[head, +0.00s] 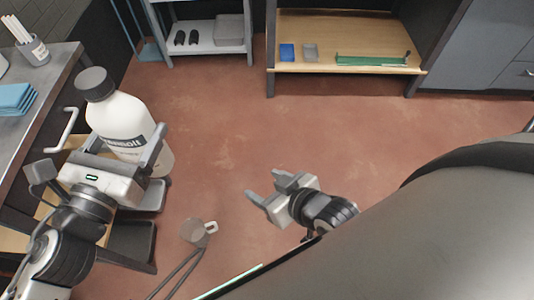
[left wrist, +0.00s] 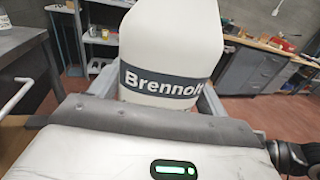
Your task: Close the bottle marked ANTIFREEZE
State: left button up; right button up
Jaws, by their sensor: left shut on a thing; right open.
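A white bottle (head: 125,122) with a dark band reading "Brennol…" is in my left gripper (head: 118,160), tilted in the head view. The word ANTIFREEZE is not readable on its visible side. A dark grey cap (head: 95,83) sits on its top; I cannot tell how tight it is. In the left wrist view the bottle (left wrist: 170,35) stands between the two fingers of my left gripper (left wrist: 155,95), and its top is cut off. My right gripper (head: 266,188) is open and empty over the floor, well to the right of the bottle.
A grey worktop (head: 52,75) at the left bears a cup of white sticks (head: 34,50) and blue folded cloths (head: 14,98). A wooden shelf (head: 350,55) and a grey rack (head: 207,40) stand at the back.

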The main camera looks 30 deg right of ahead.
pick_arm(q)
jog(key=shift+r, duration=0.15)
jog(key=s+a+f+n+t+y, duration=0.1)
jog(key=a+n+t+y, duration=0.3)
jog(key=a+n+y, duration=0.4)
jog(key=a+y, duration=0.3)
jog(key=a, duration=0.3)
jog(key=shift+y, duration=0.3)
